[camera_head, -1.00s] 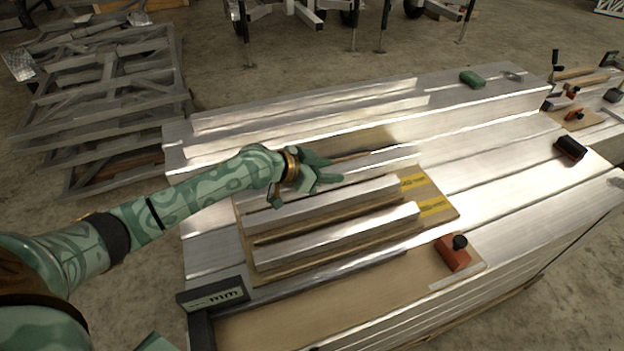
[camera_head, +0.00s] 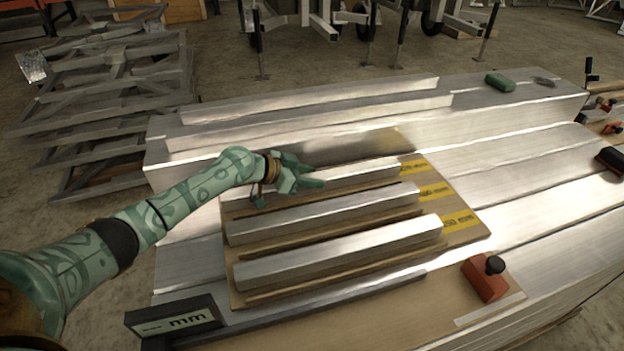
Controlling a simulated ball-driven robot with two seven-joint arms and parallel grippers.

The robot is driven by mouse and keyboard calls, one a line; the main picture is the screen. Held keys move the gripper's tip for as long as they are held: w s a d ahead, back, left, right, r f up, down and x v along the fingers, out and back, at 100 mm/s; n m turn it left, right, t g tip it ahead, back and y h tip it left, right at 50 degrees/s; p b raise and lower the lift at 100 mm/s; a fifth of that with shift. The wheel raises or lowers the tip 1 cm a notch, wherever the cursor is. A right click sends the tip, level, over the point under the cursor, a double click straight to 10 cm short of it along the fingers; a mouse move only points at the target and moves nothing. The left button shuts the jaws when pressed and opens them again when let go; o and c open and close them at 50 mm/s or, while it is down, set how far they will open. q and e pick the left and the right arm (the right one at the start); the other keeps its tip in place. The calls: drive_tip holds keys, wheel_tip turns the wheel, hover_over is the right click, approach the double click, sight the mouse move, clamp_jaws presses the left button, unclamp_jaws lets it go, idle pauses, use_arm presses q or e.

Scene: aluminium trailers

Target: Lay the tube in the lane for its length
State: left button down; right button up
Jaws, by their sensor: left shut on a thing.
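A wooden board (camera_head: 478,234) lies on the aluminium table and has lanes with yellow mm labels at their right ends. A far tube (camera_head: 362,178), a middle tube (camera_head: 335,211) and a near tube (camera_head: 350,250) lie roughly parallel along it. My left gripper (camera_head: 303,183) is shut on the far tube near its left part, and its fingers hide some of it. The far tube is at the far lane, its right end close to the far yellow label (camera_head: 413,166). I cannot tell whether it rests fully on the lane floor. My right gripper is out of view.
An orange block with a black knob (camera_head: 486,277) stands right of the board. A dark mm display (camera_head: 176,318) is at the front left. A green block (camera_head: 500,82) and a black one (camera_head: 610,160) lie farther off. Long aluminium profiles (camera_head: 310,100) run behind.

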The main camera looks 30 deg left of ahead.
use_arm(q)
drive_tip(key=shift+r, duration=0.15)
drive_tip(key=shift+f, duration=0.2)
drive_tip(key=c, duration=0.8)
unclamp_jaws()
drive_tip(key=shift+c, duration=0.2)
drive_tip(key=shift+r, duration=0.25)
wheel_tip(320, 180, up, 5)
drive_tip(key=p, duration=0.4)
hover_over(269, 190)
drive_tip(key=shift+w+d+r, duration=0.15)
drive_tip(key=shift+w+d, duration=0.1)
drive_tip(key=shift+d, duration=0.05)
drive_tip(key=shift+s+a+r, duration=0.1)
drive_tip(key=shift+s+a, duration=0.15)
drive_tip(key=shift+s, duration=0.05)
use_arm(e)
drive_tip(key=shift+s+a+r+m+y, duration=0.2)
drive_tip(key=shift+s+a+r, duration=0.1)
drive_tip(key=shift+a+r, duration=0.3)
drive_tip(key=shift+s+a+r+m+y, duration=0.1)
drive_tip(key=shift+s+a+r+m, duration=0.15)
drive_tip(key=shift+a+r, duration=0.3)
